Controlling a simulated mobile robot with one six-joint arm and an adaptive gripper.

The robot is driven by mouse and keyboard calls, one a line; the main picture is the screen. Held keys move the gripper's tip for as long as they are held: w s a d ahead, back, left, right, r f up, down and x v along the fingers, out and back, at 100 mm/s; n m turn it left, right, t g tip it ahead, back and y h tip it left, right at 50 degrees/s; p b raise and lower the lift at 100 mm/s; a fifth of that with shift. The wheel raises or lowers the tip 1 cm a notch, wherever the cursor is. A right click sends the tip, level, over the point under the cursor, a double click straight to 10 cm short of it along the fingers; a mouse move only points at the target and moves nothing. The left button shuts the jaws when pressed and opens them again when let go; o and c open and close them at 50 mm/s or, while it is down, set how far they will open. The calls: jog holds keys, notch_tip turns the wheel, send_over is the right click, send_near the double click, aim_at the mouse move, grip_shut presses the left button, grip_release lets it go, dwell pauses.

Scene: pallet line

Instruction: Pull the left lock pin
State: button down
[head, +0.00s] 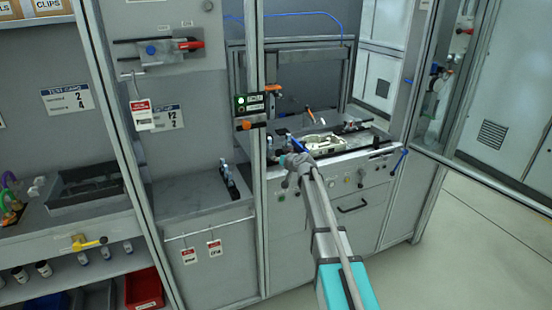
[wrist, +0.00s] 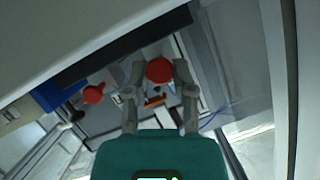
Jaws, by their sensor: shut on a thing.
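In the wrist view, a red round knob (wrist: 159,70) sits between the two fingertips of my gripper (wrist: 158,76). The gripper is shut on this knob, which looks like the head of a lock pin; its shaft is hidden. A second red knob (wrist: 93,94) stands apart, to the left in the wrist view. I cannot tell from the picture alone which pin is the left one. In the head view, my gripper (head: 294,163) is at the front edge of the test station, and the knob it holds cannot be made out.
A pale part (head: 322,143) lies on the station's deck behind my gripper. An open door (head: 480,90) is at the right. The floor at right is clear.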

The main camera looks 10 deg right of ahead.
jog(key=shift+s+f, duration=0.1)
jog(key=shift+s, duration=0.15)
jog(key=shift+c, duration=2.4)
grip_release()
jog(key=shift+o, duration=0.2)
jog(key=shift+w, duration=0.2)
jog(key=shift+w+a, duration=0.2)
jog(key=shift+w, duration=0.5)
jog(key=shift+w+a, duration=0.15)
jog(key=shift+w, duration=0.55)
jog(key=p+v, duration=0.5)
jog(key=v, duration=1)
jog(key=s+a+f+g+h+b, duration=0.1)
jog(key=s+a+f+g+b, duration=0.2)
jog(key=s+f, duration=0.5)
jog(key=s+a+f+n+g+h+b, duration=0.1)
jog(key=s+a+f+g+b, duration=0.2)
jog(key=s+f, duration=0.5)
jog(key=s+a+g, duration=0.1)
jog(key=s+g, duration=0.1)
jog(key=s, duration=0.3)
jog(key=shift+s+f+g, duration=0.3)
jog(key=shift+s+g, duration=0.05)
jog(key=shift+g, duration=0.05)
